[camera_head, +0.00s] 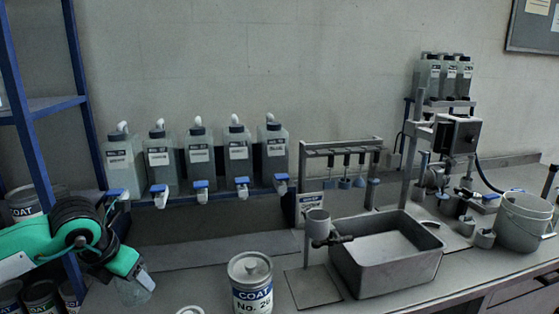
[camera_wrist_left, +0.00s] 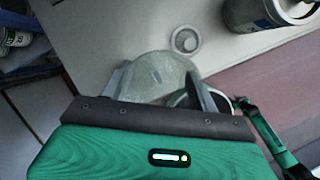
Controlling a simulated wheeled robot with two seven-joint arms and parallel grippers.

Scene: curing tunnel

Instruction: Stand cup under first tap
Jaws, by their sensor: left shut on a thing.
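My left gripper (camera_head: 143,276) is shut on a pale translucent cup (camera_head: 134,292) at the lower left of the head view. In the left wrist view the cup (camera_wrist_left: 155,70) sits between the two fingers of my left gripper (camera_wrist_left: 162,88). I cannot tell whether its base touches the bench. The first tap (camera_head: 116,194), blue-topped, is at the left end of a row under grey containers, above and behind the cup. The leftmost container (camera_head: 122,160) stands over it. My right gripper is not in view.
A large COAT can (camera_head: 250,280) stands right of the cup, with a small round lid-like piece (camera_head: 190,310) near it. A blue rack post (camera_head: 75,275) is close to my left arm. A grey basin (camera_head: 388,282) is farther right. The bench below the taps looks clear.

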